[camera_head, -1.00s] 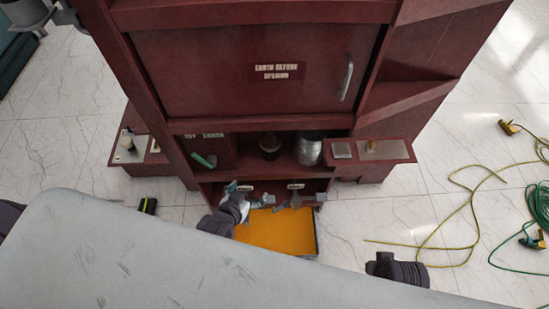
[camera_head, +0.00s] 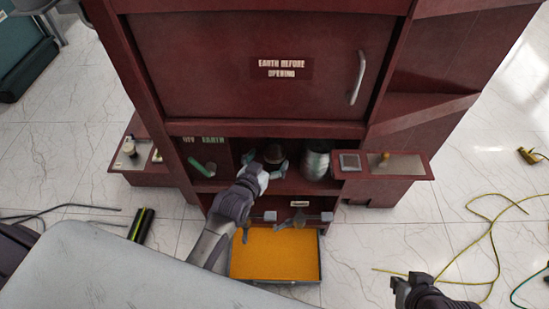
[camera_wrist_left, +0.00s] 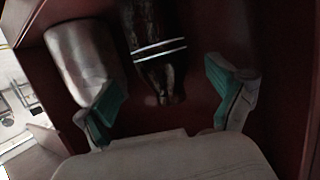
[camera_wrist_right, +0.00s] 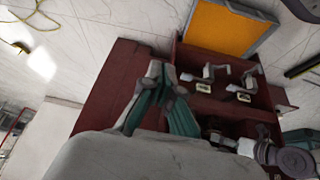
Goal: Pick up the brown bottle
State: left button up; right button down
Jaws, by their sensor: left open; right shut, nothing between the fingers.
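The brown bottle (camera_head: 273,153) stands in the open shelf of the dark red cabinet, partly hidden by my left gripper. In the left wrist view it is a dark bottle (camera_wrist_left: 152,45) with pale bands, seen upside down. My left gripper (camera_head: 264,165) is at the shelf opening in front of the bottle. Its green-padded fingers (camera_wrist_left: 165,85) are open, one to each side of the bottle's line, and I see no contact. A silver jar (camera_head: 315,163) stands right of the bottle and shows near the left finger in the left wrist view (camera_wrist_left: 80,60). My right gripper (camera_wrist_right: 162,98) is shut and empty.
A green cylinder (camera_head: 202,166) lies in the shelf's left part. Below, an open drawer with an orange bottom (camera_head: 275,255) juts out. Side ledges (camera_head: 408,165) flank the cabinet. Yellow-green cable (camera_head: 470,240) lies on the floor at right.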

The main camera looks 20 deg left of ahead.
pick_arm(q)
jog(key=b+x, duration=0.2)
jog(key=x, duration=0.3)
jog(key=shift+a+f, duration=0.15)
jog(key=shift+w, duration=0.1)
pick_arm(e)
jog(key=w+a+r+t+y, duration=0.1)
jog(key=w+a+r+t, duration=0.2)
jog(key=w, duration=0.6)
notch_tip(320, 180, up, 3)
jog(key=t, duration=0.3)
jog(key=shift+f+y, duration=0.15)
jog(key=shift+y, duration=0.15)
pick_arm(q)
jog(key=shift+c, duration=0.2)
pick_arm(e)
jog(key=shift+a, duration=0.1)
pick_arm(q)
jog(key=c, duration=1.3)
jog(key=shift+c, duration=0.3)
